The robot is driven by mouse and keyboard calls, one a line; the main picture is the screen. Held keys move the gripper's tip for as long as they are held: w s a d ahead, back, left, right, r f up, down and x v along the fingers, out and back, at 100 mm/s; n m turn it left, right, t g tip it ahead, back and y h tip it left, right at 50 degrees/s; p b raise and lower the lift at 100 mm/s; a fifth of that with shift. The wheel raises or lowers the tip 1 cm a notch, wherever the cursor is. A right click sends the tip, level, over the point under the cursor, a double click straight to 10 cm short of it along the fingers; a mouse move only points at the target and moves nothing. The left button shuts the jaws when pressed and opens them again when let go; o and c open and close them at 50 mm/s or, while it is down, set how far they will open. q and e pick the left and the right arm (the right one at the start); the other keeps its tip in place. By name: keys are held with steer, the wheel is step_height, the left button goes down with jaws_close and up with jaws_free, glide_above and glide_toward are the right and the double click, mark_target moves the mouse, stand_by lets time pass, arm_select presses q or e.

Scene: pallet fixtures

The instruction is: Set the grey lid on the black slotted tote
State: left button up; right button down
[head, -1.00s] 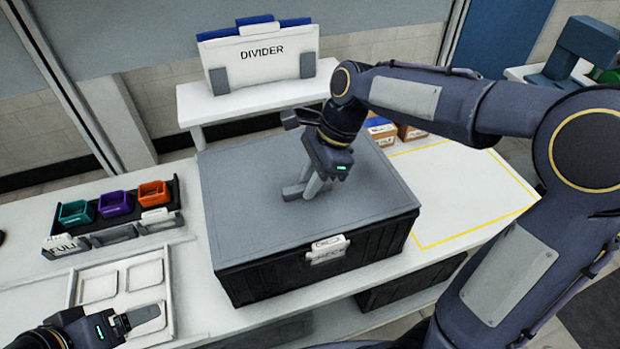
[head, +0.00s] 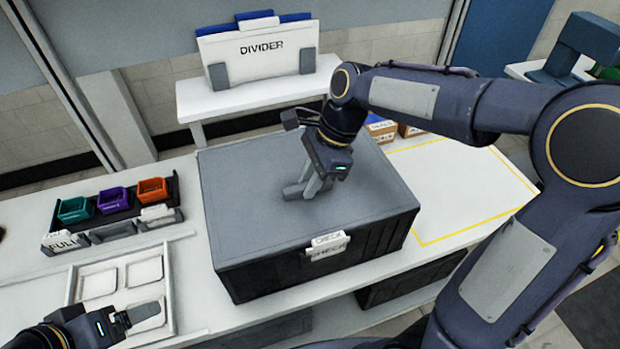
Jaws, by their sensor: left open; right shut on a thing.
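The grey lid (head: 260,216) lies flat over the top of the black slotted tote (head: 275,275), covering its opening; its edges look lined up with the tote's walls. A white label reading CHECK (head: 328,246) hangs at the tote's front edge. My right gripper (head: 308,190) reaches down onto the middle of the lid and is shut on its raised grey handle, which the fingers partly hide. My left gripper (head: 150,312) is open and empty at the lower left, over the white tray.
A rack with teal, purple and orange bins (head: 115,203) stands left of the tote. The white compartment tray (head: 80,283) lies in front of it. A DIVIDER stand (head: 262,52) is behind. A yellow-outlined area (head: 460,190) at right is clear.

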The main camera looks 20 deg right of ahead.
steer(key=c, duration=1.3)
jaws_free()
steer(key=shift+o, duration=0.2)
steer(key=v, duration=0.8)
